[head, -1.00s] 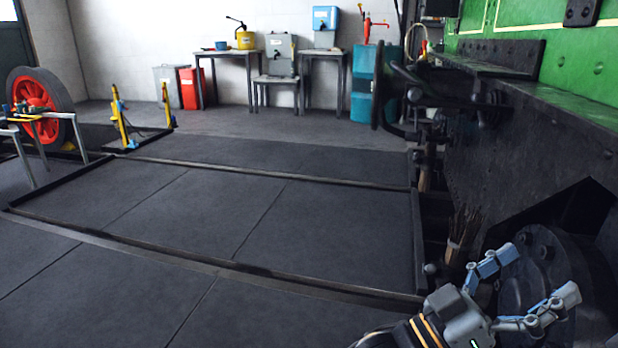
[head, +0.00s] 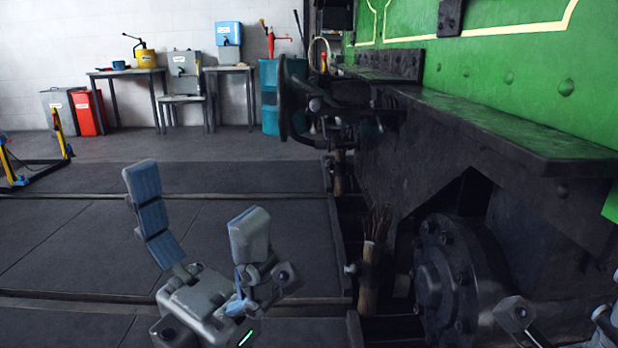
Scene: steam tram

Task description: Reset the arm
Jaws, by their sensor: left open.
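My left gripper (head: 195,200) is in the lower left-middle of the head view, pointing up with its two grey fingers spread wide. A blue ribbed pad shows on the left finger. Nothing is between the fingers, and it appears clear of the dark floor behind it. Parts of my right gripper (head: 604,324) show at the bottom right edge, in front of the locomotive's lower side. Its fingers are mostly cut off by the frame, so I cannot tell how they stand.
The green and black locomotive (head: 490,85) fills the right side, with a round bolted black cylinder (head: 450,280) low down. A bundle of twigs (head: 375,240) stands beside it.

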